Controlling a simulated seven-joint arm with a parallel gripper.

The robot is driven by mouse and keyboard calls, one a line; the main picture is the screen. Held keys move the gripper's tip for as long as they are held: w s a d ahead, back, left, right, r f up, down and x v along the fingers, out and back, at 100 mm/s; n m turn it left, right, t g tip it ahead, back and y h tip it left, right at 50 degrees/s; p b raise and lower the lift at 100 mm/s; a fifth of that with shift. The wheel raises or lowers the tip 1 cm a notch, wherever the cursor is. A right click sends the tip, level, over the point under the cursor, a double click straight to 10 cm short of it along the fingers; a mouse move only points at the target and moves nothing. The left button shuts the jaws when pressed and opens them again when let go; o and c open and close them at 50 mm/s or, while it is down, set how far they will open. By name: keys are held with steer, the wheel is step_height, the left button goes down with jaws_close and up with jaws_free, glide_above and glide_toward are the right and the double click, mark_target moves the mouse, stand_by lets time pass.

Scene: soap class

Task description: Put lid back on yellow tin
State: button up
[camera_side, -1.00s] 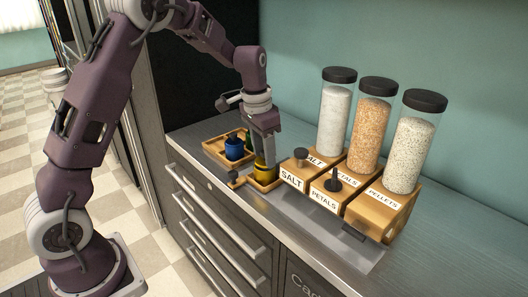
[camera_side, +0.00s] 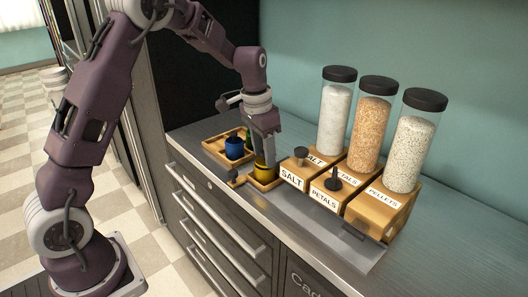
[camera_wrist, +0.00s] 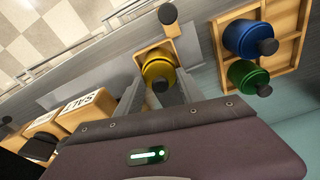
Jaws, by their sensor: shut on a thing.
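The yellow tin (camera_side: 264,174) stands in a small wooden tray (camera_side: 252,182) on the counter, and it also shows in the wrist view (camera_wrist: 155,68). A dark round knob (camera_wrist: 160,86), which looks like that of the lid, is between my fingers at the tin. My gripper (camera_side: 265,153) points down over the tin and is shut on the lid. The fingers and the view angle hide the seam, so I cannot tell whether the lid sits fully on the tin.
A wooden tray (camera_wrist: 288,58) beside it holds a blue tin (camera_wrist: 246,38) and a green tin (camera_wrist: 243,75), both with dark knobs. A dark knob (camera_wrist: 168,14) is at the small tray's end. Labelled wooden boxes (camera_side: 325,192) with tall jars (camera_side: 372,125) stand right.

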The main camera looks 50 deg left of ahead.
steer(key=o, duration=1.4)
steer(key=o, duration=0.5)
steer(key=shift+c, duration=0.2)
steer(key=shift+r, duration=3.5)
